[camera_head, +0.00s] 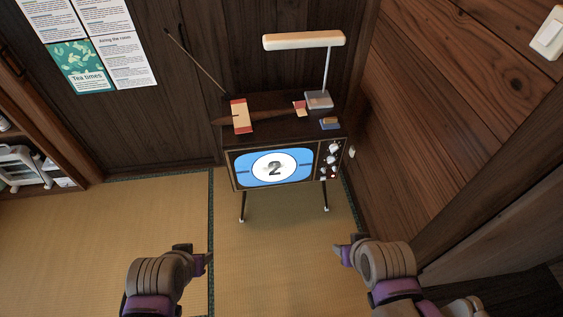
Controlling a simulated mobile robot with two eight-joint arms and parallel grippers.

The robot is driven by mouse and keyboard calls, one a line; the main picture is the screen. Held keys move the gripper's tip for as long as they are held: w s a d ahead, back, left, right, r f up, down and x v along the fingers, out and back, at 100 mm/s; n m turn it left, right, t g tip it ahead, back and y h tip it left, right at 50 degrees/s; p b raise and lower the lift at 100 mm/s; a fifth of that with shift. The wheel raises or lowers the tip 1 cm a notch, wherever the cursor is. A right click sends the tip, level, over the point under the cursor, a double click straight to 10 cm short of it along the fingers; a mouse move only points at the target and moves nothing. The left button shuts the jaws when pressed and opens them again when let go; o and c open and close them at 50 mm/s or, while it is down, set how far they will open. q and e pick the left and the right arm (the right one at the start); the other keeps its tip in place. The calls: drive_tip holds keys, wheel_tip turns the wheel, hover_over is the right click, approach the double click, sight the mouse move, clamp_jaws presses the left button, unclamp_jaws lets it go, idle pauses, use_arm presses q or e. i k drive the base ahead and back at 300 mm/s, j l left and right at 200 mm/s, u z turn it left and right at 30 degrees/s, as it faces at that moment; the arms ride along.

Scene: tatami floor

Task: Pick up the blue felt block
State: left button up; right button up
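A small blue block (330,126) with a yellowish-tan patch on top lies on the top of an old television set (233,155), near its front right corner. It looks like the blue felt block, but it is too small to make out its material. My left gripper (203,262) is low at the left, over the tatami and well apart from the block. My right gripper (343,254) is low at the right, also below and apart from the block. Both are seen from behind, and their finger opening is not clear.
The television top also holds a red-and-cream item (241,116), a smaller red-and-cream item (299,108), a lamp (304,40) and a thin rod (196,62). A wooden wall (450,110) closes the right side. The tatami floor (270,250) in front is clear.

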sight(329, 122)
drive_tip(key=i+l+u, duration=0.3)
drive_tip(key=i+l, duration=0.25)
drive_tip(key=i+l+u, duration=0.3)
drive_tip(key=i+l, duration=0.4)
